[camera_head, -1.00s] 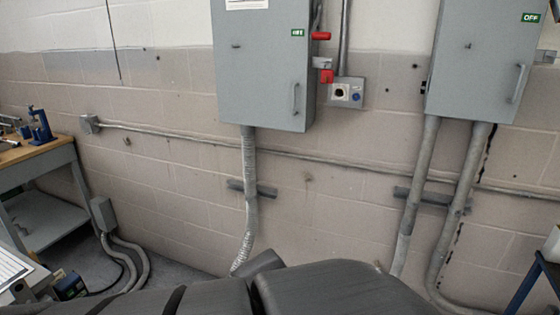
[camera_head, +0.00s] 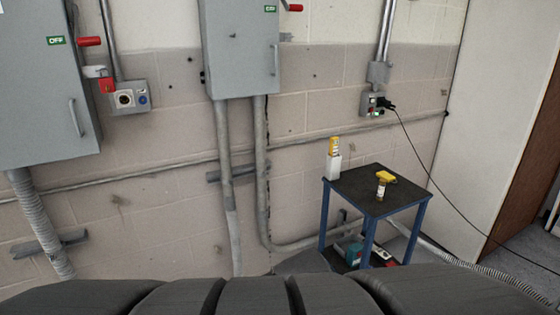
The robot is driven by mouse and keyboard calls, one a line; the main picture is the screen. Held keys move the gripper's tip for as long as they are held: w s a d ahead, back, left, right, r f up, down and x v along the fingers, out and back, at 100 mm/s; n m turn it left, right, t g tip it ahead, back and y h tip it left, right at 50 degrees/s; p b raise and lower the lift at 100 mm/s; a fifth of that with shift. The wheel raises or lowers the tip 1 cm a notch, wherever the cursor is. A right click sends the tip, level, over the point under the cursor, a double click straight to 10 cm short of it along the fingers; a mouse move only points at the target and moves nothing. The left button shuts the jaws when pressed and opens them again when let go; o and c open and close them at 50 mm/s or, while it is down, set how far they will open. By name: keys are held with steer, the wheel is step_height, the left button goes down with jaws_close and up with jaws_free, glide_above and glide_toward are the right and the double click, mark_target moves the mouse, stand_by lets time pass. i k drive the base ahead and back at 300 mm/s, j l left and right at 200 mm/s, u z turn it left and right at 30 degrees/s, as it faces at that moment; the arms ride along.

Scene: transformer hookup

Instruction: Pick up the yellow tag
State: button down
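A small yellow object (camera_head: 386,176), which looks like the yellow tag, is on the dark top of a small blue-legged table (camera_head: 350,187) at the right. It is close to a small brown-and-white bottle, and I cannot tell whether it touches it. Another yellow item (camera_head: 334,146) stands upright in a white holder (camera_head: 333,167) at the table's back left corner. My gripper is not in view; only dark parts of my own body show along the bottom edge.
Grey electrical cabinets (camera_head: 242,50) and conduits line the wall. The table's lower shelf holds several items. Floor is open at the right near the door.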

mark_target(390, 177)
steer(key=z, duration=1)
steer(key=i+l+u, duration=0.3)
steer(key=i+l, duration=0.3)
steer(key=i, duration=0.25)
steer(key=i+l+u, duration=0.3)
steer(key=i+l, duration=0.45)
